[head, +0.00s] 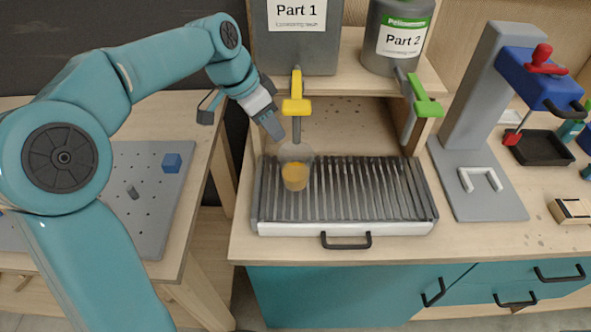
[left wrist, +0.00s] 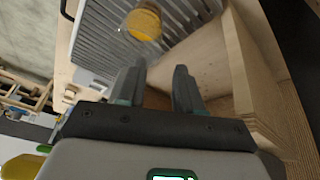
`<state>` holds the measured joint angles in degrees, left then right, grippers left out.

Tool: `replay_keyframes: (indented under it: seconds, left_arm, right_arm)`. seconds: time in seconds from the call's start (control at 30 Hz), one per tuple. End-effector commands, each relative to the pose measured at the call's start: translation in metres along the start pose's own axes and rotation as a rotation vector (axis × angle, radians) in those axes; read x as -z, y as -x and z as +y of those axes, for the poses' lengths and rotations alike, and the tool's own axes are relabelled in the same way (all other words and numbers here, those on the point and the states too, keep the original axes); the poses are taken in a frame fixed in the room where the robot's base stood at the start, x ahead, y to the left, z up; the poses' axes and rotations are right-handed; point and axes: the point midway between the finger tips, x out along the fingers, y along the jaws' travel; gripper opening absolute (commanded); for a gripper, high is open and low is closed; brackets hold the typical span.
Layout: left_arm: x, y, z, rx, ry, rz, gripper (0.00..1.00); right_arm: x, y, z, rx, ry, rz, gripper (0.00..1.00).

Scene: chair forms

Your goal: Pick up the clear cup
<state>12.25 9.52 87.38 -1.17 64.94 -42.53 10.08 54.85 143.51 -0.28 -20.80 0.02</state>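The clear cup (head: 294,178) stands on the slatted grey tray (head: 380,200) under the yellow-handled tap (head: 296,106). It holds orange-yellow liquid in its lower part. It also shows at the top of the left wrist view (left wrist: 143,22), beyond the fingertips. My left gripper (head: 272,128) is above and slightly left of the cup in the head view, apart from it. In the left wrist view its two fingers (left wrist: 157,82) are spread with nothing between them. My right gripper is in neither view.
A grey "Part 1" container (head: 300,50) and a "Part 2" container (head: 392,50) stand on the shelf above. A green-handled tap (head: 424,105) is at the right. A grey and blue press (head: 475,120) stands further right. The tray right of the cup is empty.

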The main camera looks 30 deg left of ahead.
Motion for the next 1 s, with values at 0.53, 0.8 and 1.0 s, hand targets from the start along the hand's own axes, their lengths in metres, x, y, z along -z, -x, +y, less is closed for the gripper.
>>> replay_keyframes:
  seconds: [0.53, 0.8, 1.0]
  left_arm:
    - [0.000, -0.059, 0.002, 0.001, 0.000, 0.001, 0.35]
    - [0.000, -0.059, 0.002, 0.001, 0.000, 0.001, 0.12]
    - [0.000, -0.059, 0.002, 0.001, 0.000, 0.001, 0.00]
  right_arm:
    - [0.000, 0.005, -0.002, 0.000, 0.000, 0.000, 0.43]
    - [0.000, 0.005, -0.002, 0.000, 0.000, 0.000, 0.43]
    - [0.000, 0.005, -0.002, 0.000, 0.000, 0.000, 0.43]
